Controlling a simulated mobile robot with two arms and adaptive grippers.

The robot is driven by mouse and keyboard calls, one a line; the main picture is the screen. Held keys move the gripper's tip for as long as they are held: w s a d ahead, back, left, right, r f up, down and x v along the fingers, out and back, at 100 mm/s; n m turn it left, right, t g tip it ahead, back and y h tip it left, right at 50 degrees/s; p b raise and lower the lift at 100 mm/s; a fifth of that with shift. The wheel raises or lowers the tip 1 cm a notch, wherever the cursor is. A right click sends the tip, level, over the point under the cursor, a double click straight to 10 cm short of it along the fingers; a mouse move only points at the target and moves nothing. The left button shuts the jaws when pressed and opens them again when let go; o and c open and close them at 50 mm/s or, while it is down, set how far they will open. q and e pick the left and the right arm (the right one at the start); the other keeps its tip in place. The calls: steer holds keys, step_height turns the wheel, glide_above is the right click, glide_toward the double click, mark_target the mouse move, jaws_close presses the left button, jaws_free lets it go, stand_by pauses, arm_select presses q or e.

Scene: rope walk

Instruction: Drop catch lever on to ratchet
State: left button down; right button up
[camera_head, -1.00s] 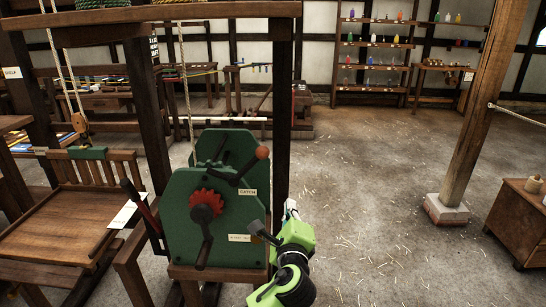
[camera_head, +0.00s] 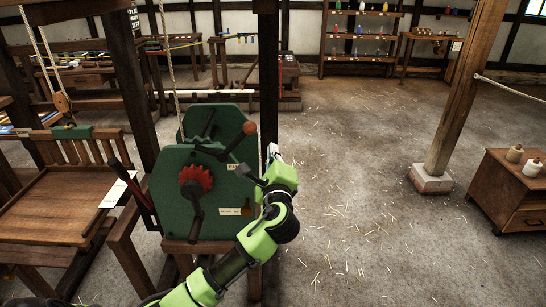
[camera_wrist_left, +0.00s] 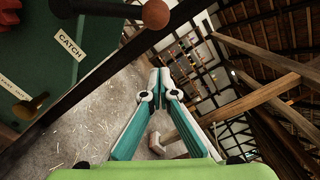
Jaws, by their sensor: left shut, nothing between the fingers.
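The catch lever (camera_head: 235,141) is a dark arm with an orange-brown ball knob (camera_head: 249,128) on the green winch housing (camera_head: 166,210). It slants up to the right, its lower left end near the red toothed ratchet wheel (camera_head: 195,180). In the left wrist view the knob (camera_wrist_left: 155,14) is at the top, beside the CATCH label (camera_wrist_left: 69,46). My left gripper (camera_head: 272,153) is just right of the housing, below and right of the knob, apart from it. Its fingers (camera_wrist_left: 158,80) are closed together with nothing between them. My right gripper is out of view.
A dark crank handle (camera_head: 196,220) hangs below the ratchet. A wooden post (camera_head: 268,80) stands close behind my left gripper. A wooden bench seat (camera_head: 50,215) is at the left. A small chest (camera_head: 505,195) and a post are at the right; open floor (camera_head: 350,220) lies between.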

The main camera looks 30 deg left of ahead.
arm_select(q)
steer(key=a, duration=0.1)
steer(key=w+a+r+p, duration=0.1)
steer(key=a, duration=0.1)
steer(key=a+r+p, duration=0.1)
steer(key=a, duration=0.1)
steer(key=shift+w, duration=0.15)
steer(key=shift+w, duration=0.1)
steer(key=shift+r+p, duration=0.1)
steer(key=shift+p, duration=0.2)
steer(key=s+a+r+n+p, duration=0.3)
steer(key=a+r+n, duration=0.3)
steer(key=n, duration=0.3)
steer(key=shift+s+a+g+p, duration=0.3)
steer(key=shift+s+a, duration=0.55)
steer(key=shift+s, duration=0.05)
